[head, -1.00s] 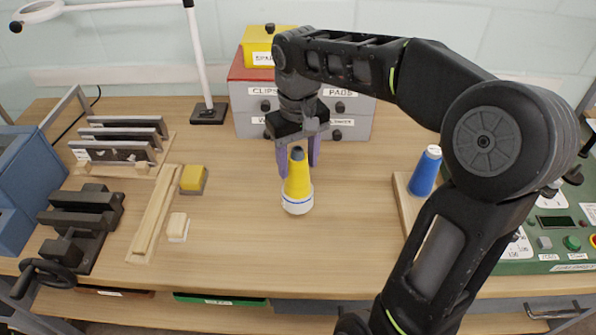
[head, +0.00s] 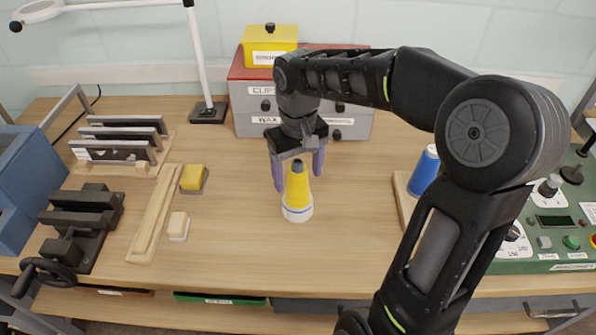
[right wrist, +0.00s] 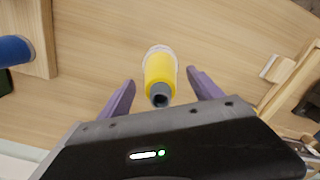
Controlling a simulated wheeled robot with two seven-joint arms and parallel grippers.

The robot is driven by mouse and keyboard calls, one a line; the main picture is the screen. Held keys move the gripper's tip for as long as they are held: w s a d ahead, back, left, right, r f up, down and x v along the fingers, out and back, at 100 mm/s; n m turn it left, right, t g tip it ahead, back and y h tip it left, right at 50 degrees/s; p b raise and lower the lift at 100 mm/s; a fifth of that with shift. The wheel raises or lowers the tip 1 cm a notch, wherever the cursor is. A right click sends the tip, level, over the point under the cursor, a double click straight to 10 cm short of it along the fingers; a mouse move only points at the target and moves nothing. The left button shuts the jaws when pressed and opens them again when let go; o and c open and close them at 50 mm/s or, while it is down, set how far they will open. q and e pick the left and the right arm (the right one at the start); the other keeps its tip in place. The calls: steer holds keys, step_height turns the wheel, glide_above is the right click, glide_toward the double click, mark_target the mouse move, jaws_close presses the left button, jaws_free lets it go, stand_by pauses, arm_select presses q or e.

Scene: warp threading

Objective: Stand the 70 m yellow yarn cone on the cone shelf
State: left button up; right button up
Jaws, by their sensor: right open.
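The yellow yarn cone (head: 297,187) stands upright on the table in the head view, with a dark tip and a white base with a blue line. It also shows in the right wrist view (right wrist: 160,76), between the fingers. My right gripper (head: 298,174) is open, with its purple fingers on either side of the cone's upper part; in the right wrist view (right wrist: 160,84) there are gaps between the fingers and the cone. A wooden board (head: 403,201), partly hidden by my right arm, carries a blue cone (head: 424,171). I cannot tell whether it is the cone shelf. My left gripper is not in view.
A drawer cabinet (head: 353,108) stands behind the gripper, with a yellow box (head: 270,45) on top. A lamp base (head: 208,113), a black vise (head: 82,228) and a wooden bar (head: 154,214) are to the left. A green control panel (head: 560,222) is at right.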

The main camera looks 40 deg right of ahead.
mark_target(298, 163)
steer(key=shift+r, duration=0.2)
step_height(298, 163, up, 6)
steer(key=shift+r, duration=0.1)
step_height(298, 163, up, 5)
steer(key=p, duration=0.3)
steer(key=shift+r+p, duration=0.4)
steer(key=shift+f, duration=0.15)
